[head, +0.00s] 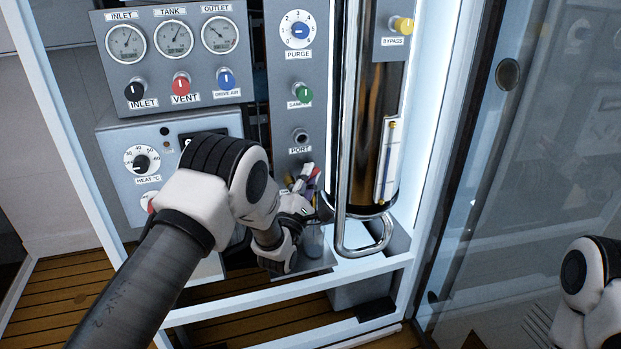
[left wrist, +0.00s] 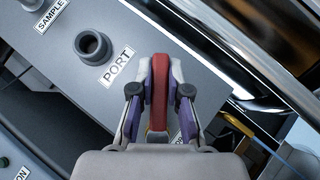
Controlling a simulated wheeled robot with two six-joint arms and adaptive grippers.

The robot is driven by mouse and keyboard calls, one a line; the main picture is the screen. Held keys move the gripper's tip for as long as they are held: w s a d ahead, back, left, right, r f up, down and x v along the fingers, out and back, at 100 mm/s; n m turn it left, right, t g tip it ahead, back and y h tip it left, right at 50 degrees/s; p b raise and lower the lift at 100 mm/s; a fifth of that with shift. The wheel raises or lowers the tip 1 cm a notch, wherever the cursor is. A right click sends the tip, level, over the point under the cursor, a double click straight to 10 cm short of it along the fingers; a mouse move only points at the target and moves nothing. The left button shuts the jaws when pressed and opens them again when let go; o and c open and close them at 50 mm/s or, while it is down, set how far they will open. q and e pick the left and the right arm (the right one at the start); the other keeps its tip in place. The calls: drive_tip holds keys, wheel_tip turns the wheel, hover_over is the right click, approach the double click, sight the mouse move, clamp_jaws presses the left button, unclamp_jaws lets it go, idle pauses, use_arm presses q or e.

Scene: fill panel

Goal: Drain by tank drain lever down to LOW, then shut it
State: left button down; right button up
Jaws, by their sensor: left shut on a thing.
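My left gripper (head: 306,180) is at the panel's lower end, below the PORT fitting. In the left wrist view my left gripper (left wrist: 160,105) is shut on a red lever handle (left wrist: 160,80), which stands between its fingers. The lever's base and its label are mostly hidden by the gripper. My right gripper is out of view.
Gauges (head: 173,38) and the INLET, VENT and DRIVE AIR knobs are at upper left. The PURGE dial (head: 300,30), SAMPLE knob (head: 302,93) and PORT (head: 301,137) are above my left gripper. The chrome pipe (head: 342,150) runs close on its right. A glass door (head: 530,150) stands at right.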

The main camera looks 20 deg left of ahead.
use_arm(q)
drive_tip(key=c, duration=1.1)
unclamp_jaws()
drive_tip(key=v, duration=0.7)
drive_tip(key=shift+s, duration=0.3)
drive_tip(key=shift+a, duration=0.1)
